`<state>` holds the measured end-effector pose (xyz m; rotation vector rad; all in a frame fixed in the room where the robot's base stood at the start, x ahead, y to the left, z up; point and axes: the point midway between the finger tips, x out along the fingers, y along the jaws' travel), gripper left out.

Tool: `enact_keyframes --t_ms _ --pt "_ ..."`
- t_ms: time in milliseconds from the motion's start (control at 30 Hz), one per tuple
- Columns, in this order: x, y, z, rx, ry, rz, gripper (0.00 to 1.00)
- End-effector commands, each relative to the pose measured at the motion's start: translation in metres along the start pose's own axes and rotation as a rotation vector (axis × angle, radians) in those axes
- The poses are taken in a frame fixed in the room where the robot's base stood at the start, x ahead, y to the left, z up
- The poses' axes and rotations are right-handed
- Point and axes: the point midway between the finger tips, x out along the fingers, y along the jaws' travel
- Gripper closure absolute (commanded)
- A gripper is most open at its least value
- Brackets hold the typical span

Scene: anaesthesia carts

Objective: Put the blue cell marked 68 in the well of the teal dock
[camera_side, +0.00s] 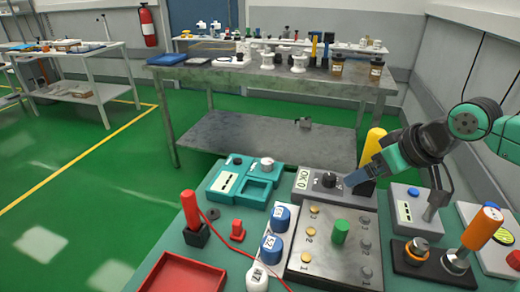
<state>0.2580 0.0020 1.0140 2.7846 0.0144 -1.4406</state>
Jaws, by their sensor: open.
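The teal dock (213,190) sits at the back left of the near bench, with a recessed well in its front right part and a white knob behind it. Two blue-topped cells stand in a white rack right of the red tray: a rear one (281,216) and a front one (271,247). Their white labels are too small to read surely, so I cannot tell which is marked 68. My gripper (350,182) reaches in from the right, above the grey knob box and apart from both cells. It is open, and I see nothing held in it.
A white-topped cell (257,279) stands in front. A grey panel (319,263) with a green cylinder (340,232) lies right of the rack. A yellow cylinder (372,146) stands behind my gripper. A red handle (190,209), red cable and red tray (185,273) are left.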

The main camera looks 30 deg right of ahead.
Motion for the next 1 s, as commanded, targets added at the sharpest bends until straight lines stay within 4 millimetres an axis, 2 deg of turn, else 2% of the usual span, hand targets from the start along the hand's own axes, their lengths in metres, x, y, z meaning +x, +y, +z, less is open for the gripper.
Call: enact_keyframes --t_ms 167,300,500,600,1000 --pt "0.013 -0.018 -0.013 -0.093 -0.047 -0.052 0.12" --pt "0.035 -0.045 -0.023 -0.22 -0.108 -0.122 0.12" --pt "0.068 -0.081 -0.023 -0.383 -0.181 -0.212 0.12" --pt "0.08 -0.093 -0.02 -0.434 -0.203 -0.242 0.12" --pt "0.108 -0.105 -0.012 -0.471 -0.218 -0.262 0.12"
